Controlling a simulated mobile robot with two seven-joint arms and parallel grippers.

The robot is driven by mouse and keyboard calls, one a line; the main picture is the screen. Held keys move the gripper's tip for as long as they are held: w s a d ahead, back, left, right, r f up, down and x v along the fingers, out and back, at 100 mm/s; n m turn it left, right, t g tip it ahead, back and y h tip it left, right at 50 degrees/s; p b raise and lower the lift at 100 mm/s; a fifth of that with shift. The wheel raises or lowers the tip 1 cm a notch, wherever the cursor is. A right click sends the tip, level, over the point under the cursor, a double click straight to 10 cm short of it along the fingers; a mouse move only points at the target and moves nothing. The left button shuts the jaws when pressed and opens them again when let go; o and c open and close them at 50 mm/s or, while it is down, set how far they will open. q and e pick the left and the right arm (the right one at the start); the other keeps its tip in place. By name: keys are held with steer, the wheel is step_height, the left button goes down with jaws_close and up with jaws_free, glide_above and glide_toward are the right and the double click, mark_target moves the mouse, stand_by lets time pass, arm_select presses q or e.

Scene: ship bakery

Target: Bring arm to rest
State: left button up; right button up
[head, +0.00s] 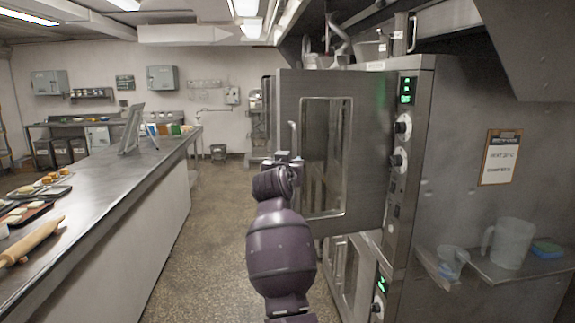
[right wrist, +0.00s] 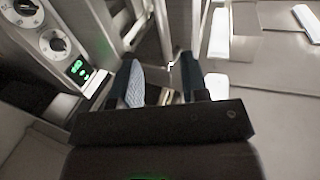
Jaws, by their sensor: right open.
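My right arm reaches up from the bottom centre of the head view. Its gripper (head: 290,160) is in front of the left edge of a steel oven door (head: 372,150), near the door's upright handle (head: 293,135). I cannot tell whether it touches the handle. In the right wrist view the two dark fingers of the right gripper (right wrist: 160,68) stand apart, with nothing clearly held between them. The door has a tall glass window and appears swung out from the oven (head: 415,165). My left gripper is not in view.
A long steel counter (head: 110,170) runs along the left, with a rolling pin (head: 32,242) and trays of baked goods. A shelf (head: 505,268) at right holds a clear jug (head: 510,243). The floor (head: 200,260) between counter and oven is clear.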

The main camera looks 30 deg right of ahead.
stand_by(0.4)
steer(key=a+r+n+t+y, duration=0.2)
steer(key=a+n+t+y, duration=0.25)
steer(key=a+t, duration=0.2)
steer(key=s+a+f+n+y, duration=0.3)
steer(key=s+f, duration=0.1)
steer(key=f, duration=0.6)
steer(key=s+a+f+n+y, duration=0.2)
steer(key=s+f+y, duration=0.15)
steer(key=f, duration=0.75)
steer(key=s+a+f+g+y, duration=0.1)
steer(key=s+f+g, duration=0.7)
steer(key=s+f, duration=2.1)
steer(key=shift+s+a+b, duration=0.15)
steer(key=shift+s+b, duration=0.15)
steer(key=shift+s, duration=0.6)
